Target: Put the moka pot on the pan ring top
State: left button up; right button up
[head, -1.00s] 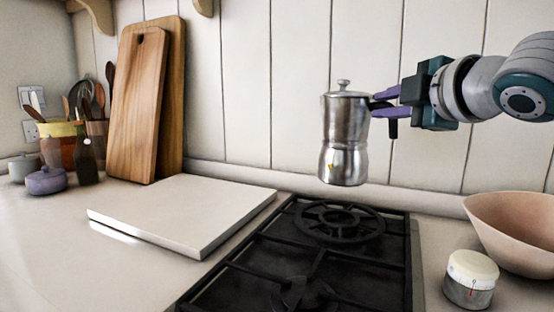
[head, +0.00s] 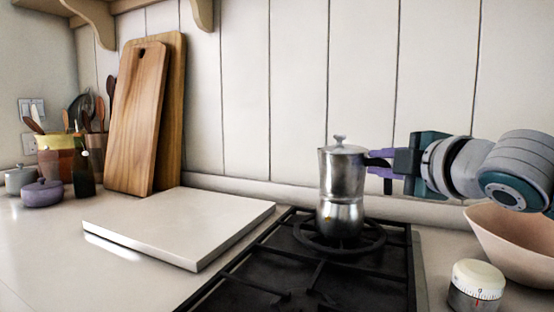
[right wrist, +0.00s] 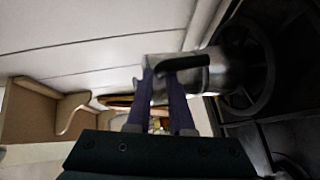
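The silver moka pot (head: 342,185) is upright at the back burner of the black hob. Its base is over the round pan ring (head: 376,243) and hides part of it; I cannot tell whether it touches. My right gripper (head: 378,171) comes in from the right, with its purple fingers shut on the pot's dark handle. In the right wrist view, the fingers (right wrist: 160,78) close around the handle, and the pot's metal body (right wrist: 200,72) lies beyond them, beside the pan ring (right wrist: 247,65). My left gripper is not in view.
A white board (head: 180,225) lies left of the hob. A pink bowl (head: 510,245) and a kitchen timer (head: 476,287) stand to its right. Wooden boards (head: 140,120) lean on the back wall. The hob's front (head: 300,285) is clear.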

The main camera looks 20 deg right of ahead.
jog(key=o, duration=0.5)
jog(key=shift+r, duration=0.25)
jog(key=p+v, duration=0.1)
jog(key=v, duration=1.1)
jog(key=shift+f, duration=0.1)
